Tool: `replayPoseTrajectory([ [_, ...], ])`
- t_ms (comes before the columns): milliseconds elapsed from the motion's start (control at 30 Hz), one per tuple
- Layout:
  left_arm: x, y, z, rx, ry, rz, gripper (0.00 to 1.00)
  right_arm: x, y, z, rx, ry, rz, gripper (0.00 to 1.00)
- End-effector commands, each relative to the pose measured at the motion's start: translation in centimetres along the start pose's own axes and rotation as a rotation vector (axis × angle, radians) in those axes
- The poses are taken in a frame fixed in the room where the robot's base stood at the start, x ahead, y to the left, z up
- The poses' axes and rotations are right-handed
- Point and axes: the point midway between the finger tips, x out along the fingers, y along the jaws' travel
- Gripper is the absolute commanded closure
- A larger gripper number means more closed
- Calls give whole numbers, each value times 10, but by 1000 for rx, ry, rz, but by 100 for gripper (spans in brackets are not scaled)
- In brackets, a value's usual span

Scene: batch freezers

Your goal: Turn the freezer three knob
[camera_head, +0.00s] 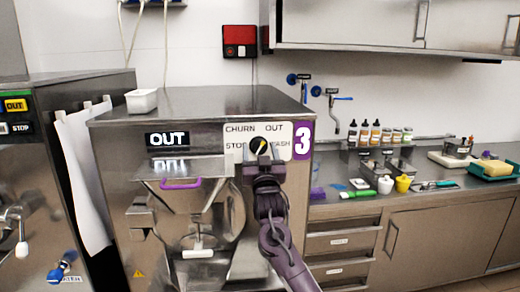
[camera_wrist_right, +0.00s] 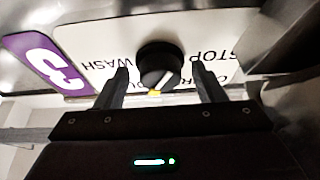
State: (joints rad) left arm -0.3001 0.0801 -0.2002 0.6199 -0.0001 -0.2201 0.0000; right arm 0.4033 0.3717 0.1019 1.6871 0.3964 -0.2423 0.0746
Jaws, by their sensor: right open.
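Freezer three (camera_head: 270,99) is a steel machine with a purple 3 label (camera_head: 303,140) and an OUT display. Its black knob (camera_head: 259,146) sits on a white panel marked CHURN, OUT, STOP and WASH. My right gripper (camera_head: 262,157) is at the panel, just in front of and below the knob, hiding part of the lettering. In the right wrist view, upside down, the knob (camera_wrist_right: 160,66) lies between the two open fingers (camera_wrist_right: 162,82), with gaps on both sides. Its white pointer line shows. My left gripper is not in view.
A white tub (camera_head: 142,100) stands on top of the freezer. Another machine (camera_head: 60,90) is at the left. A steel counter (camera_head: 440,186) with bottles, cups and tools runs along the right. A purple-handled chute (camera_head: 182,184) sticks out below the display.

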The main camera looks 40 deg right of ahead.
Motion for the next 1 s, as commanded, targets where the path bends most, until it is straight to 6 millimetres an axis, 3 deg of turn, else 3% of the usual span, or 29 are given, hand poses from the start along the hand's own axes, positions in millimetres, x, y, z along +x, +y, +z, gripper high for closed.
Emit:
replayPoseTrajectory([
  [233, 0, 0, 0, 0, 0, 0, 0, 1, 0, 0, 0, 0, -1, 37],
  [533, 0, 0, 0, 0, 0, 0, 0, 1, 0, 1, 0, -1, -1, 74],
  [1000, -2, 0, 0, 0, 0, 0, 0, 1, 1, 1, -127, -2, -52, 74],
])
